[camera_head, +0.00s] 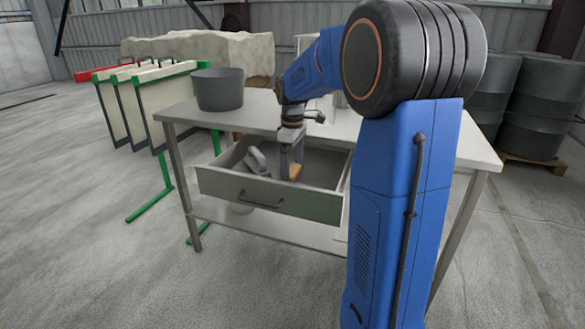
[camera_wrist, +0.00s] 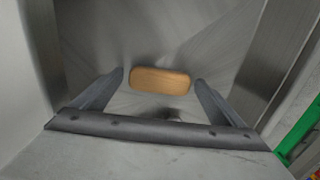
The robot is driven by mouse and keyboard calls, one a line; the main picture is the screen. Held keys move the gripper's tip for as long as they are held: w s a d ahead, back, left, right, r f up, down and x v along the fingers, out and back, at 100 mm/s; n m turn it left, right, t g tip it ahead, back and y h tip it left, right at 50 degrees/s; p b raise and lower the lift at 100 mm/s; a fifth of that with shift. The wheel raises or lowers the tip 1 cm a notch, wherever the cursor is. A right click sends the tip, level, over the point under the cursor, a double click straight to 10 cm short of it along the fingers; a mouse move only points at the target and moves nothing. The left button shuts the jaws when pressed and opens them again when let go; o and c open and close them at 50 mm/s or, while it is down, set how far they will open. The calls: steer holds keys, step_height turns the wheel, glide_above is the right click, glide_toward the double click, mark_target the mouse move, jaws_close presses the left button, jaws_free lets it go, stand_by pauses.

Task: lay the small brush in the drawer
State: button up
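The drawer (camera_head: 268,200) of the table is pulled open. The small brush, with its orange-brown wooden back, is inside it in the body camera view (camera_head: 295,172). It also shows in the wrist view (camera_wrist: 160,80), between the fingertips. My gripper (camera_head: 289,165) reaches down into the drawer at the brush. Its fingers are spread wide in the wrist view (camera_wrist: 159,82), with a narrow gap at each end of the brush. The brush's underside is hidden, so I cannot tell whether it touches the drawer floor.
A grey object (camera_head: 257,160) lies in the drawer left of my gripper. A grey pot (camera_head: 219,89) stands on the tabletop (camera_head: 180,112) at the left. Green-framed panels (camera_head: 165,95) stand left of the table. Dark drums (camera_head: 540,105) stand at the right. The floor in front is clear.

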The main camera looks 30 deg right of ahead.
mark_target(293, 170)
step_height(293, 170, up, 12)
steer(key=shift+r, duration=0.2)
stand_by(0.4)
stand_by(0.5)
